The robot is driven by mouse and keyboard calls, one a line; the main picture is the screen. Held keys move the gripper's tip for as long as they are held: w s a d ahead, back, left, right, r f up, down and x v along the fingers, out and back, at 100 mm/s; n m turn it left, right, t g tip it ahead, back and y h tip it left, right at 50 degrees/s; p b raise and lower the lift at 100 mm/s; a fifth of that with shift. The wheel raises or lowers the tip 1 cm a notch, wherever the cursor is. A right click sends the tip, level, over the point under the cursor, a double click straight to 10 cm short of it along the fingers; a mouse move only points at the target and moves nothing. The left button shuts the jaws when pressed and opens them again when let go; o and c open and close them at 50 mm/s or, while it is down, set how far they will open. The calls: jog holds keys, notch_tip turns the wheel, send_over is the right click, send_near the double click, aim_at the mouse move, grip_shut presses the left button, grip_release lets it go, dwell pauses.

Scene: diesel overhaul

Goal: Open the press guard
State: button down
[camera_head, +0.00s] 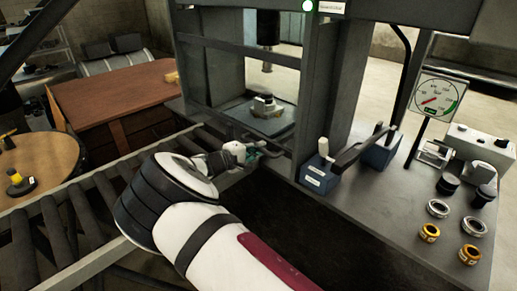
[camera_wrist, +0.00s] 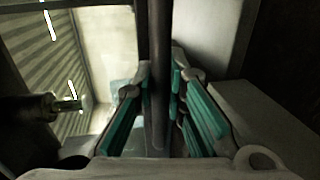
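The press (camera_head: 330,75) stands in the middle of the head view. Its dark guard frame (camera_head: 240,50) appears to cross the front opening, with the press bed visible behind it. My gripper (camera_head: 257,150) is at the low front edge of the guard, by a dark handle-like bar. In the wrist view, the dark bar (camera_wrist: 158,75) runs upright between the teal-padded fingers of my gripper (camera_wrist: 161,85). The finger ends lie close beside the bar on both sides. Whether they press on it is unclear.
A roller conveyor (camera_head: 75,215) runs along the left below my arm. A control bench (camera_head: 385,205) on the right carries a lever block (camera_head: 318,175), a gauge (camera_head: 437,98) and several rings. A brown table (camera_head: 115,95) stands behind at left.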

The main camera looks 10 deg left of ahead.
notch_tip(320, 180, up, 27)
jog(key=p, duration=0.4)
jog(key=shift+p, duration=0.4)
jog(key=c, duration=1.6)
grip_release()
jog(key=shift+s+a, duration=0.1)
jog(key=v, duration=1.1)
jog(key=shift+s+a, duration=0.2)
jog(key=shift+s, duration=0.15)
